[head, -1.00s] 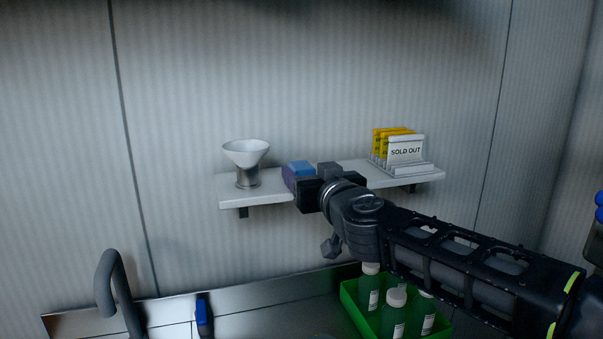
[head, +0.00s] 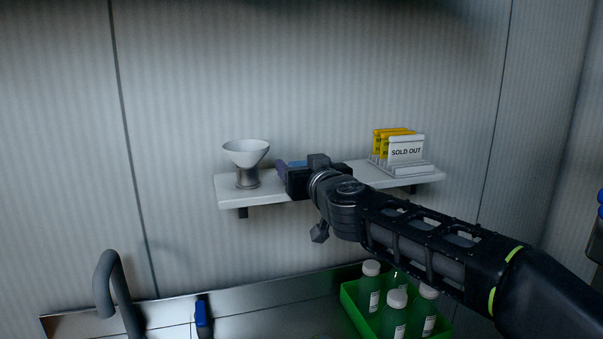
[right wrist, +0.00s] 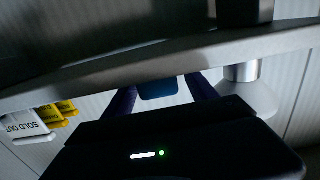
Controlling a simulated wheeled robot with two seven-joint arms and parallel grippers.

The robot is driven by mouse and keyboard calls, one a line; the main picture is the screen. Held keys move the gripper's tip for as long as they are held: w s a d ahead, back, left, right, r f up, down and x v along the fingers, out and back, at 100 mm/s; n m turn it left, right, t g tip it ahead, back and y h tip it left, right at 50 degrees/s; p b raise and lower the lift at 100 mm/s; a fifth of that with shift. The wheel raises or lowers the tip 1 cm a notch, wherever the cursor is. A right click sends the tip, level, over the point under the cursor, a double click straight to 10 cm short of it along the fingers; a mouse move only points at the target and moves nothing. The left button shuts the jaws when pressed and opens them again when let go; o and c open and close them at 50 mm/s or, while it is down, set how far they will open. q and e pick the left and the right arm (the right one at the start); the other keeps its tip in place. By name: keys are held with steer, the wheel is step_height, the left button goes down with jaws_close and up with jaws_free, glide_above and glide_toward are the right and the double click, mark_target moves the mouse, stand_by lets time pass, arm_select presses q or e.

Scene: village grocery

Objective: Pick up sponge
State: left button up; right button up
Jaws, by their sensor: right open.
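The blue sponge (head: 297,163) lies on the white wall shelf (head: 230,193), largely hidden behind my right gripper in the head view. My right gripper (head: 289,167) reaches over the shelf from the right, its purple fingers pointing toward the wall. In the right wrist view, which looks upside down, the sponge (right wrist: 158,88) shows between the two spread fingers of the right gripper (right wrist: 160,96). The jaws are open; I cannot tell whether either finger touches the sponge. My left gripper is not in view.
A white funnel-shaped cup on a metal base (head: 247,160) stands left of the gripper on the shelf. A sign rack with a SOLD OUT card (head: 406,151) stands at the right end. Below are a green crate (head: 351,300) of bottles and a grey curved handle (head: 108,280).

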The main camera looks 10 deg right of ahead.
steer(key=shift+c, duration=0.6)
steer(key=c, duration=1.3)
steer(key=shift+r, duration=0.15)
step_height(320, 180, up, 9)
steer(key=p, duration=0.8)
steer(key=shift+r+p, duration=0.45)
steer(key=shift+p, duration=0.05)
steer(key=shift+f, duration=0.1)
